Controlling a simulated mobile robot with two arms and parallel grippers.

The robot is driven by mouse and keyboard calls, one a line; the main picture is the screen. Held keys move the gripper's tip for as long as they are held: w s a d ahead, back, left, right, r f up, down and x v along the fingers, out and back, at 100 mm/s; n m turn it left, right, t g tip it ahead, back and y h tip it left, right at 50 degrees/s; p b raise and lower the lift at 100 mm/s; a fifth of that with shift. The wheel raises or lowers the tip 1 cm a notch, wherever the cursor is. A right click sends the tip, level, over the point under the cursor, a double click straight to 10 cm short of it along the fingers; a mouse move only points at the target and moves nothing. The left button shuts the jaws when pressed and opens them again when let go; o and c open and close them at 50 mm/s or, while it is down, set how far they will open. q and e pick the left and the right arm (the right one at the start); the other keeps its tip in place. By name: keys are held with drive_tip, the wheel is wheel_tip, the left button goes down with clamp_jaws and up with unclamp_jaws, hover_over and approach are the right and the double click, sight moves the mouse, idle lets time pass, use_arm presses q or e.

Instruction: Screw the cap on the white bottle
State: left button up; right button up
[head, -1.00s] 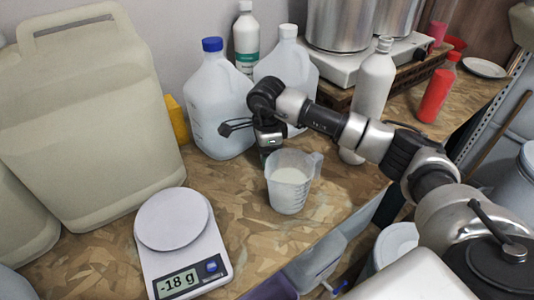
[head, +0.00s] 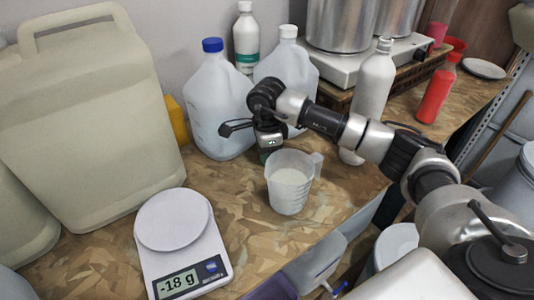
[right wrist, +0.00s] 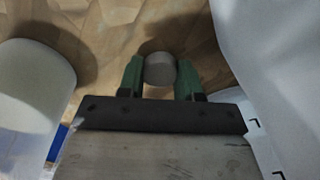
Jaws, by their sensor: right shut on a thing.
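My right gripper (head: 268,152) points down at the worktop, between the jugs and the measuring cup. In the head view its fingertips are mostly hidden. In the right wrist view its green fingers (right wrist: 159,72) are shut on a small round light-grey thing that looks like a cap (right wrist: 160,67), close to the wooden surface. A plain white bottle (head: 374,85) stands upright behind my right arm, partly covered by it; I cannot tell if its narrow top is capped. Another white bottle (head: 246,40), with a green label and white top, stands at the back wall. My left gripper is not in view.
A blue-capped jug (head: 218,105) and a white-capped jug (head: 300,70) stand behind my gripper. A measuring cup (head: 289,190) with white contents stands in front. A scale (head: 205,270) reads -18 g. A large beige canister (head: 85,120) fills the left. A red bottle (head: 436,95) stands right.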

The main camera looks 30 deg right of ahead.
wheel_tip(320, 180, up, 18)
drive_tip(key=b, duration=0.2)
idle(0.4)
drive_tip(key=shift+s+f, duration=0.1)
